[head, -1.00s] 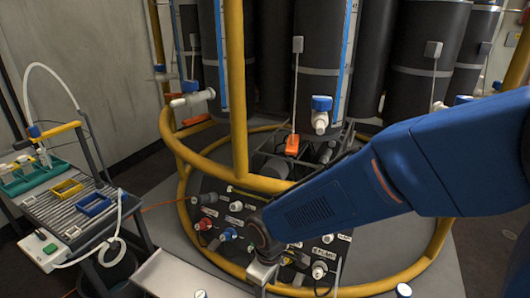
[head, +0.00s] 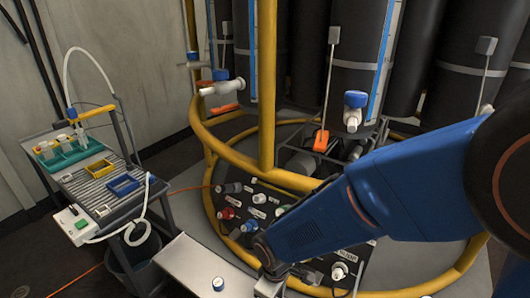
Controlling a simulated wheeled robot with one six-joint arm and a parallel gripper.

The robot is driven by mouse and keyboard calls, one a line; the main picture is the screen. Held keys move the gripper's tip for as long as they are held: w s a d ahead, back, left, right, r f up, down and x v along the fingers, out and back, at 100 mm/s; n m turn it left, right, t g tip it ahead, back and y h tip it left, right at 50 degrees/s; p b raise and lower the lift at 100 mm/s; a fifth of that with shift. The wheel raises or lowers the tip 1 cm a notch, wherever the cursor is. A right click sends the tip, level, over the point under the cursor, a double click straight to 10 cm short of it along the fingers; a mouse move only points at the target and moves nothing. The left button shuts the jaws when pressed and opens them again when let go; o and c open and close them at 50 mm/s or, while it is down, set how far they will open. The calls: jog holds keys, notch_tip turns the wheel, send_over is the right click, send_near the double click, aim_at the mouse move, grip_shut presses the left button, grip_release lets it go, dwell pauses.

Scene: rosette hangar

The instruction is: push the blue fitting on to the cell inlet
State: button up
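Several small blue parts are in view, and I cannot tell for sure which is the fitting. A blue piece (head: 148,179) is at the end of the white hose at the trolley's right edge. Another blue piece (head: 71,113) is on the hose above the green rack. White ports with blue parts stick out from the columns, one at the centre (head: 354,112) and one at the left (head: 221,86); which is the cell inlet is not clear. My gripper (head: 268,288) is low in the picture, partly cut off by the bottom edge; its fingers cannot be made out.
A yellow tubular frame (head: 267,90) rings the dark columns. A black panel (head: 270,210) with red, blue and white ports lies inside it. The trolley (head: 95,185) stands at the left.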

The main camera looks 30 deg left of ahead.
jog(key=shift+f, duration=4.4)
grip_shut()
jog(key=shift+r, duration=0.1)
jog(key=shift+r, duration=2.95)
jog(key=shift+a, duration=0.1)
